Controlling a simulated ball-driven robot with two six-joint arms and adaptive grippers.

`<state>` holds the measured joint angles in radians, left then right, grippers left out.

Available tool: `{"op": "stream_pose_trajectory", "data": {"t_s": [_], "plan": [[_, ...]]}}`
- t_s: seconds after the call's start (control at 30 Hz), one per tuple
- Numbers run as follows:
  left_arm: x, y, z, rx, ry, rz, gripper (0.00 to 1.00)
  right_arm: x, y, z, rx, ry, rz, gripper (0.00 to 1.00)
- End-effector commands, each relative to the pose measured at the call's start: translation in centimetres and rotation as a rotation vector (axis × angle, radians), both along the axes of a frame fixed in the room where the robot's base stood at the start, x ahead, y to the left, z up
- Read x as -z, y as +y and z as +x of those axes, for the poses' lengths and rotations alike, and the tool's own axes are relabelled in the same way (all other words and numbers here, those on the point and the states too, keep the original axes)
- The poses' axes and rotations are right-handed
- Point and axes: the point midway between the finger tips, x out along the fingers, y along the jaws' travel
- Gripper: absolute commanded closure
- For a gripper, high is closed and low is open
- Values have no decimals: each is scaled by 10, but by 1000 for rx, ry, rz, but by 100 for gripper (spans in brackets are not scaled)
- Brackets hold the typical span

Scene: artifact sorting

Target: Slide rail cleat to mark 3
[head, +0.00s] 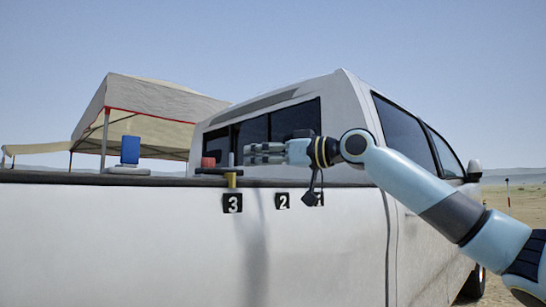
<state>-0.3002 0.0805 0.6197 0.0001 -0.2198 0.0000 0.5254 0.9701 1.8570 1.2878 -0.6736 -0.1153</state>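The rail cleat (216,171), a dark flat bar with a yellow piece (231,180) below it, sits on the truck bed's rail. The yellow piece is directly above the black mark 3 plate (232,203). My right gripper (250,154) reaches in from the right, its grey fingers pointing left just above and right of the cleat. A slim grey upright shows by the fingertips; I cannot tell whether they touch it. The finger gap is too small to judge. My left gripper is out of view.
The mark 2 plate (282,201) is right of mark 3, and another plate (319,199) is partly covered by a hanging dark piece (309,197). A red object (208,162) and a blue object (130,150) stand left along the rail. The truck cab (345,110) rises behind.

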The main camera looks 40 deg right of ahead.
Motion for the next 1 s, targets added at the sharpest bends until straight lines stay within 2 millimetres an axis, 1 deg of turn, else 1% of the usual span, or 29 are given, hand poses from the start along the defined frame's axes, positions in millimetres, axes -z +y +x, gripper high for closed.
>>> {"op": "stream_pose_trajectory", "data": {"t_s": [0.03,0.1,0.23,0.4,1.0], "plan": [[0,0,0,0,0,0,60,1,-2,-8,-1,5,-11,66],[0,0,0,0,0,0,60,2,-8,-15,3,6,-9,66],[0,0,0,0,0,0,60,2,-12,-25,4,4,-7,66],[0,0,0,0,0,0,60,1,-13,-33,-1,3,-3,66],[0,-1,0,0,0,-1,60,0,-13,-35,-3,2,0,66]]}}
